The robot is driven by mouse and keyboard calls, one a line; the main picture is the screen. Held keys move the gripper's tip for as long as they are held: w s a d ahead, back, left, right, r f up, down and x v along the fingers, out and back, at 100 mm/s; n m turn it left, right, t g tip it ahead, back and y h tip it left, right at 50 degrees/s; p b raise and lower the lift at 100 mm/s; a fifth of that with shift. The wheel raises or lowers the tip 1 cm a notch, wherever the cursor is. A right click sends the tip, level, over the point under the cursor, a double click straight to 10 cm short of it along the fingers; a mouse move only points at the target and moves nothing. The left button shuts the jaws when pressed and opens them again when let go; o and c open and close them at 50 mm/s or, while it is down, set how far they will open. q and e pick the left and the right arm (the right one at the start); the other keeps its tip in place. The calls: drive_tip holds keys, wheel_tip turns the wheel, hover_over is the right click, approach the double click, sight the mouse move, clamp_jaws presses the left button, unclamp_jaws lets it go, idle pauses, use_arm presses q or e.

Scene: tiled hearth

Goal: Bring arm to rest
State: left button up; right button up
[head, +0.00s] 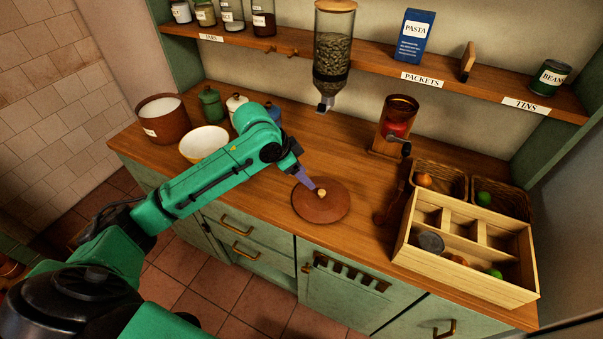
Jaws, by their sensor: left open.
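My left arm reaches in from the lower left over the wooden counter. Its gripper (308,183) points down at the round brown board (318,210). The gripper is open, though its fingers look small and close together here. A small tan piece (321,192) lies on the board right by the fingertips. I cannot tell whether the fingers touch it. My right gripper is not in view.
A divided wooden crate (470,282) and two baskets (440,177) fill the counter's right. A red-filled grinder (394,125), a hanging bean dispenser (332,55), a white bowl (203,143) and a brown crock (163,119) stand around. A shelf (375,60) runs above.

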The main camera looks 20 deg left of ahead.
use_arm(q)
drive_tip(key=shift+v, duration=0.95)
